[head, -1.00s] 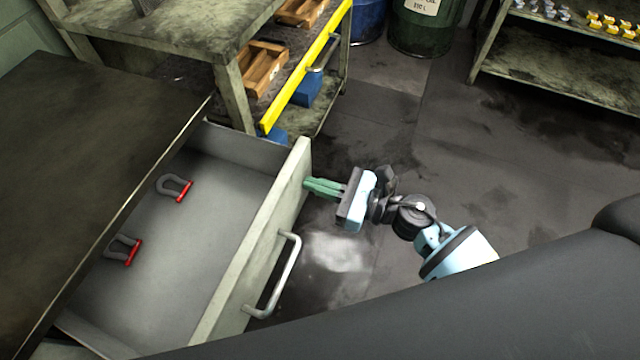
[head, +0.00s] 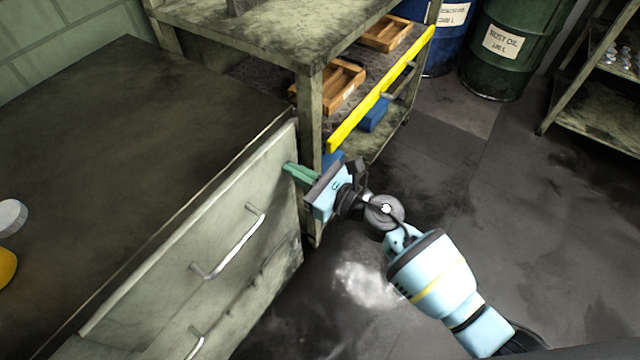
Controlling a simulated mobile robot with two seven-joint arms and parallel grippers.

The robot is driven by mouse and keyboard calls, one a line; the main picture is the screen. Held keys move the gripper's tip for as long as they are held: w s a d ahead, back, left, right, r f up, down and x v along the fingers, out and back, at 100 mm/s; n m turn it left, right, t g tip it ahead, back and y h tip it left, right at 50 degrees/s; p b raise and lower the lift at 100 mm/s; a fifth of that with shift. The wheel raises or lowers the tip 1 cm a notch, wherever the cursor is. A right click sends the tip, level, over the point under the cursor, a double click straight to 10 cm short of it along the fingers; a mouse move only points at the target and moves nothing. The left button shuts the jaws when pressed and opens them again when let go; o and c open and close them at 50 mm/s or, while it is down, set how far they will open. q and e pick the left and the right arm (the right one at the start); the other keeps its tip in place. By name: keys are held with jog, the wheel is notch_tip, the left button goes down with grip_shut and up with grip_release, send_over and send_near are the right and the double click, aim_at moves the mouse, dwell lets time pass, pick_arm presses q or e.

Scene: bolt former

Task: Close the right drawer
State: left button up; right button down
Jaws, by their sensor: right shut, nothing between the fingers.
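The right drawer (head: 188,245) is a pale worn metal front with a silver bar handle (head: 232,245), under the dark top of a cabinet (head: 130,130). Its front sits against the cabinet body and its inside no longer shows. My right gripper (head: 290,170) is shut and empty, its green fingertips at the upper right corner of the drawer front, touching or very near it. My left gripper is not in view.
A second handle (head: 195,343) shows lower on the cabinet. Behind stands a worn workbench (head: 250,28) with a yellow rail (head: 380,90) and wooden trays. Blue and green drums (head: 500,45) stand at the back.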

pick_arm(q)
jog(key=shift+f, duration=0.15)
pick_arm(e)
jog(key=shift+x, duration=1.1)
jog(key=shift+r, duration=0.3)
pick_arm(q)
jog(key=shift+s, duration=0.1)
